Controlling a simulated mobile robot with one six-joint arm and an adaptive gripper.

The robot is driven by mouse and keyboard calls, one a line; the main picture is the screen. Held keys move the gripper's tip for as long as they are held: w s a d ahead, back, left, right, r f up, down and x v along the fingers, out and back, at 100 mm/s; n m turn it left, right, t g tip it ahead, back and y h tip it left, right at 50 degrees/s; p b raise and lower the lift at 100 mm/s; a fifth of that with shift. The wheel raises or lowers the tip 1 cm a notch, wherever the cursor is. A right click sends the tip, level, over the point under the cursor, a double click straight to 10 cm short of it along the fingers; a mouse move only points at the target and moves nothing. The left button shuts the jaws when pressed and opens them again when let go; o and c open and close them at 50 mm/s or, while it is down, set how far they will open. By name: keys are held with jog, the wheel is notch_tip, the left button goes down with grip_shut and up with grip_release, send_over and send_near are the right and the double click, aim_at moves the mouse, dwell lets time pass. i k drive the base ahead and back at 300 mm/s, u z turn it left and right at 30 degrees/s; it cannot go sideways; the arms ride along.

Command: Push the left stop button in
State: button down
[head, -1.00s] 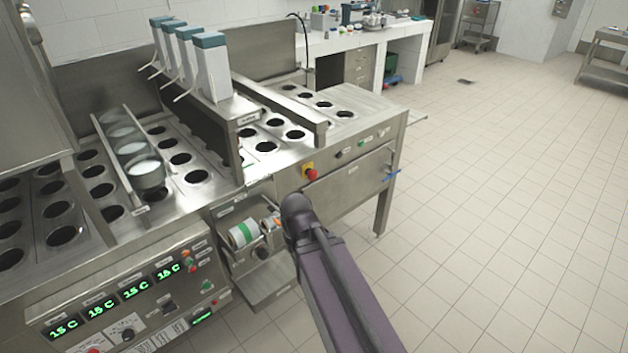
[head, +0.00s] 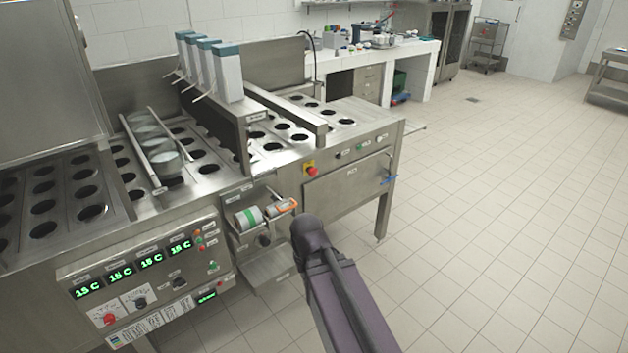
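A red mushroom button on a yellow base (head: 311,170) sits on the machine's front face at the middle. A red round knob (head: 108,319) sits on a white plate on the lower left control panel (head: 145,280); I cannot tell for sure whether it is a stop button. Smaller red and green buttons (head: 200,238) are at that panel's upper right. My dark arm reaches up from the bottom edge, in front of the machine, right of the panel.
The steel filling machine (head: 130,225) with cup holes runs along the left. A label roll (head: 247,219) and a low open flap (head: 265,268) stick out beside my arm. Open tiled floor (head: 500,200) lies right.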

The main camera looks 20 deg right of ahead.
aim_at(313, 171)
jog(key=z, duration=0.35)
jog(key=i, duration=0.95)
jog(key=z, duration=0.55)
jog(key=k, duration=0.55)
jog(key=z, duration=0.05)
